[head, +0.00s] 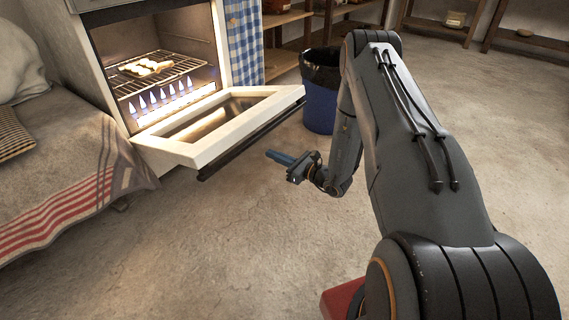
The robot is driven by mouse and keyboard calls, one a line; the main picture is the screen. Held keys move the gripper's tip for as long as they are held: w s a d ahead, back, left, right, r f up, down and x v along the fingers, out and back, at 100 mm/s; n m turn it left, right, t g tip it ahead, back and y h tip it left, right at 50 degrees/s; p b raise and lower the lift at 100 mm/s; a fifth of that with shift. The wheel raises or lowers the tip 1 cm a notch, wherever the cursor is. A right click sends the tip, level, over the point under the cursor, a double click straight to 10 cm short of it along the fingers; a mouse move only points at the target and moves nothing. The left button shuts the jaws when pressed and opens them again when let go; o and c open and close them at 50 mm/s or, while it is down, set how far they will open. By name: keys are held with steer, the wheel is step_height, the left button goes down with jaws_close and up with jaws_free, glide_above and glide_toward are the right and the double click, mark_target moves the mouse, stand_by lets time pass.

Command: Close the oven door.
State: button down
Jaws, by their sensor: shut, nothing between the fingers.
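The oven (155,22) stands at the upper left in the head view, lit inside. Its door (180,152) is open, folded down and sticking out toward me, with a glass pane in a white frame. A dark handle bar (250,141) runs along the door's outer edge. My gripper (279,158) is shut and empty. In the picture it is just right of the handle bar, and a gap of floor shows between them. I cannot tell its exact height relative to the door.
Inside the oven, food (147,67) lies on a wire rack (185,66) above blue flames (165,97). A blue bin (319,108) with a black liner stands behind my arm. A cloth-covered bed or couch (65,150) is at left. The floor (200,250) in front is clear.

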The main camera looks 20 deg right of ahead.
steer(key=shift+w+a+r+b, duration=0.25)
steer(key=shift+w+r, duration=0.15)
steer(key=shift+r, duration=0.25)
steer(key=shift+w+a+r+b, duration=0.3)
steer(key=shift+w+r, duration=0.05)
steer(key=shift+r, duration=0.25)
steer(key=shift+w+a+r+b, duration=0.25)
steer(key=shift+w+r, duration=0.15)
steer(key=shift+r, duration=0.25)
